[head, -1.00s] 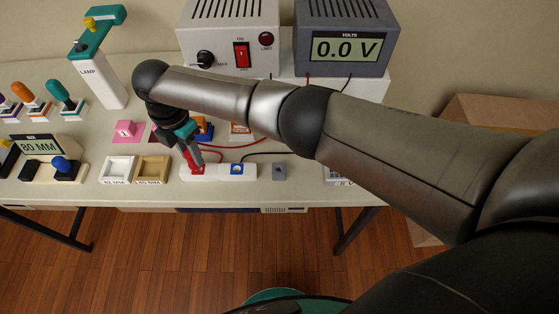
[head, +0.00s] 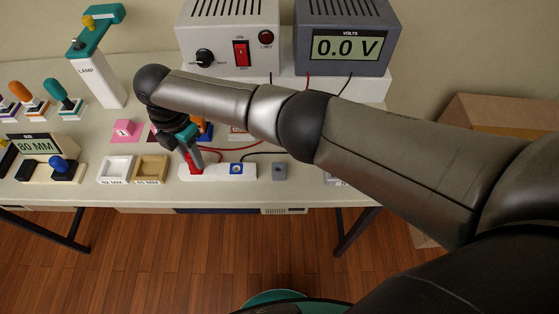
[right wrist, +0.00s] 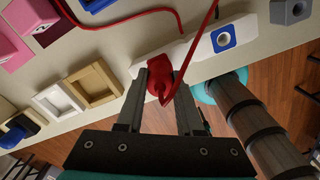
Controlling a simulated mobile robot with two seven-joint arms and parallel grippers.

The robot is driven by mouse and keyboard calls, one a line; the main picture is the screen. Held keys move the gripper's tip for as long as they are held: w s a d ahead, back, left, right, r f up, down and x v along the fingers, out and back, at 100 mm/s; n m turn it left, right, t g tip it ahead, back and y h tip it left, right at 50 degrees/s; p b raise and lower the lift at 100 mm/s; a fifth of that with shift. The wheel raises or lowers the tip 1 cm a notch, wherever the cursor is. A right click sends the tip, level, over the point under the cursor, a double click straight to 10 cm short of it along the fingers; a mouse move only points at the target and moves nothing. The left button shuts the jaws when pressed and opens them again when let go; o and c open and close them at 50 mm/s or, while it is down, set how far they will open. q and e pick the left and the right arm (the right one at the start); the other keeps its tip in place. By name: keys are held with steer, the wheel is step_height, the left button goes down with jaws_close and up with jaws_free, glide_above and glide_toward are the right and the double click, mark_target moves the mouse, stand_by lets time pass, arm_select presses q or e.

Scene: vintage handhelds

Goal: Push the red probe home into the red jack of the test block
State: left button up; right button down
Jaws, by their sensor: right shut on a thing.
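The white test block (head: 217,171) lies near the table's front edge. Its blue jack (head: 236,169) is bare and also shows in the right wrist view (right wrist: 224,38). My right gripper (head: 193,158) points down over the block's left end, shut on the red probe (right wrist: 160,82), which sits between both fingers in the right wrist view. The red cable (right wrist: 188,62) runs from the probe. The probe and fingers hide the red jack, so I cannot tell how deep the probe sits. My left gripper is in neither view.
A grey holed block (head: 279,172) stands right of the test block. White (head: 115,170) and tan (head: 151,170) trays lie to its left. Behind are a power supply (head: 228,40) and a voltmeter (head: 347,45) reading 0.0 V. A black cable (head: 262,154) crosses behind the block.

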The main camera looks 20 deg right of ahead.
steer(key=shift+f+b, duration=0.35)
steer(key=shift+f, duration=0.15)
steer(key=shift+c, duration=2.3)
jaws_free()
steer(key=c, duration=0.3)
steer(key=shift+r, duration=0.1)
step_height(320, 180, up, 7)
steer(key=p, duration=0.7)
